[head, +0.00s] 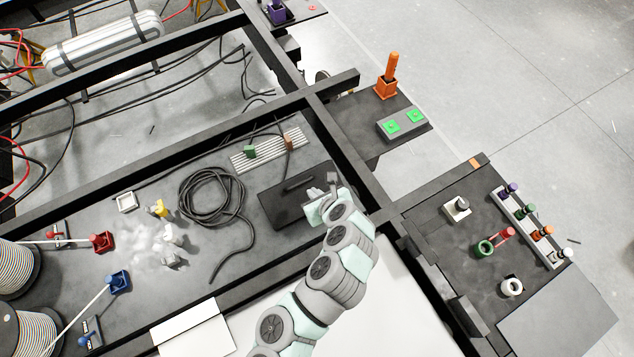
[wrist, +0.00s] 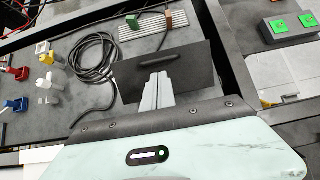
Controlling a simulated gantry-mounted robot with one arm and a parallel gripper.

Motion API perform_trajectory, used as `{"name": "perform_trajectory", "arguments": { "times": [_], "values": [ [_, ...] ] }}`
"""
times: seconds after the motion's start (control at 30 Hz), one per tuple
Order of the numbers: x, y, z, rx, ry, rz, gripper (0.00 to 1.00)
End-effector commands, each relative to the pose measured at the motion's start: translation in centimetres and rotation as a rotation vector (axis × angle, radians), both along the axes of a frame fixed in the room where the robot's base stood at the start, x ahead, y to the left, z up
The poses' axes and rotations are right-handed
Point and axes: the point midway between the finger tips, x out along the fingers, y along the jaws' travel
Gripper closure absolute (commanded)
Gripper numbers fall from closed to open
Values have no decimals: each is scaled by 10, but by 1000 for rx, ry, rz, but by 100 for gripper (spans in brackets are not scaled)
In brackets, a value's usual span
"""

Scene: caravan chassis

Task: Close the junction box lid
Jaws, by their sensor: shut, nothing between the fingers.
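The junction box (head: 273,212) is a dark, nearly black rectangular shape on the grey chassis panel, with a raised bar-shaped handle (head: 300,182) on its top face. It also shows in the wrist view as a dark plate (wrist: 196,62) with the handle near its far edge. I cannot tell whether the lid is fully down. My gripper (head: 316,193) is over the right part of the box in the head view. In the wrist view its two grey fingers (wrist: 158,77) are together and empty, pointing at the plate just short of the handle. Contact cannot be told.
A coiled black cable (head: 211,197) lies left of the box. A ribbed metal strip (head: 268,152) with a green block (head: 249,152) and a brown block (head: 288,141) lies behind it. A dark chassis beam (head: 345,150) runs along the right. Bare grey panel lies between cable and box.

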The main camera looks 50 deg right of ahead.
Motion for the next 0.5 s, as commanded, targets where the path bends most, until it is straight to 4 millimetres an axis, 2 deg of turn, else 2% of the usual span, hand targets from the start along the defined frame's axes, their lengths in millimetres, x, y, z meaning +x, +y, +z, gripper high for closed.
{"name": "perform_trajectory", "arguments": {
  "times": [0.5],
  "values": [
    [45,-19,-51,1,2,3,100]
  ]
}}
